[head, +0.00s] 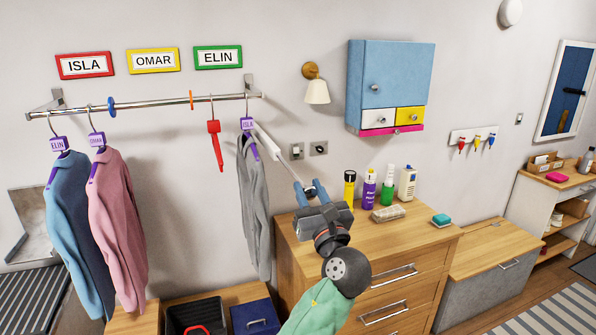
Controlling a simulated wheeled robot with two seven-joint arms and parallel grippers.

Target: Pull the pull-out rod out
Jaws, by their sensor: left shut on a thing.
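The pull-out rod (266,142) shows just right of the hanging rail's right end, beside the grey garment. It has a thick white part at the upper left and a thinner metal part (290,171) slanting down to the right. My left gripper (309,191) is at the lower end of the thin part, above the dresser top, with its blue fingers shut on the rod. The fingers partly hide the rod's end. My right gripper is not in view.
The hanging rail (165,104) carries garments on hangers and a red hanger (214,145). Bottles, including a yellow one (349,188), stand on the wooden dresser (425,238) right of my gripper. A blue cabinet (390,80) is on the wall above.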

